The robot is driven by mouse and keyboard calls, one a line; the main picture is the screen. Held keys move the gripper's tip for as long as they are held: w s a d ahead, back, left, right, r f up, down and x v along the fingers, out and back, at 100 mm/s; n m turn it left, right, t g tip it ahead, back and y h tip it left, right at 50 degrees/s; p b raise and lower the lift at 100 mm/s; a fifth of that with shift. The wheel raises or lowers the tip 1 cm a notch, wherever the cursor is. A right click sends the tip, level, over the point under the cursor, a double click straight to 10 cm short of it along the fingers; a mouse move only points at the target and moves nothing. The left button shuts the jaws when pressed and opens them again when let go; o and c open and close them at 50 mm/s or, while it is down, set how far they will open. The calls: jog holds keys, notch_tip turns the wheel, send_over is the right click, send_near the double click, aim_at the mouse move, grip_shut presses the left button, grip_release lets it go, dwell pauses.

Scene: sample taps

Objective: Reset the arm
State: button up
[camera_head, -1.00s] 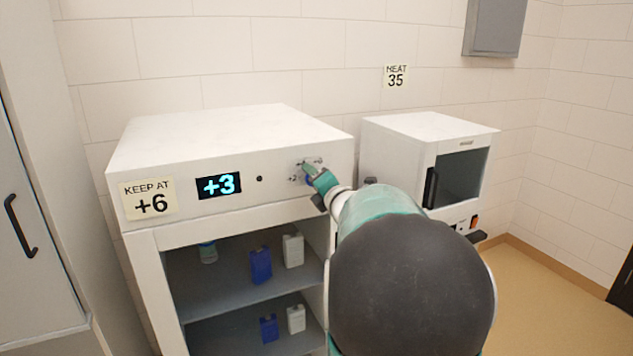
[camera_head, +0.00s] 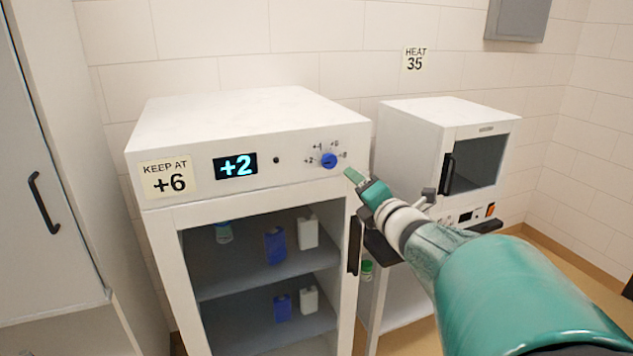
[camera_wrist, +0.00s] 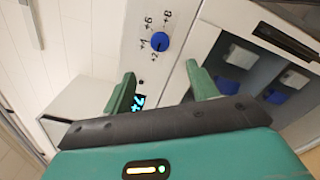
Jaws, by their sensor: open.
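My gripper (camera_head: 356,181) is off to the right of the blue dial (camera_head: 329,160) on the white cabinet (camera_head: 240,110), apart from it. In the wrist view my gripper (camera_wrist: 160,90) has its two green fingers spread with nothing between them. The blue dial (camera_wrist: 160,41) shows there beyond the fingers, with marks +2, +4, +6 and +8 around it. The cabinet's display (camera_head: 236,166) reads +2, and a label (camera_head: 168,178) beside it says KEEP AT +6.
A smaller white oven-like box (camera_head: 410,135) with a dark window stands to the right, under a HEAT 35 note (camera_head: 415,59). Open shelves (camera_head: 265,268) hold blue and white containers. A tall cabinet (camera_head: 50,200) stands at left.

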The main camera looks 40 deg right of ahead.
dwell(0.4)
jog(key=s+a+f+m+g+y, duration=0.15)
jog(key=a+f+m+g, duration=0.25)
jog(key=a+m, duration=0.6)
jog(key=s+a+f+m+g+y, duration=0.1)
jog(key=s+a+f+m+g, duration=0.2)
jog(key=a+m, duration=0.6)
jog(key=s+a+f+m+g+y, duration=0.1)
jog(key=s+a+f+g, duration=0.1)
jog(key=a, duration=0.5)
jog(key=s+a+f+m+g+y, duration=0.1)
jog(key=s+a+f+g, duration=0.1)
jog(key=s+a, duration=0.3)
jog(key=shift+a+f+g, duration=0.3)
jog(key=shift+a+g, duration=0.1)
jog(key=shift+a, duration=0.5)
jog(key=shift+y, duration=0.25)
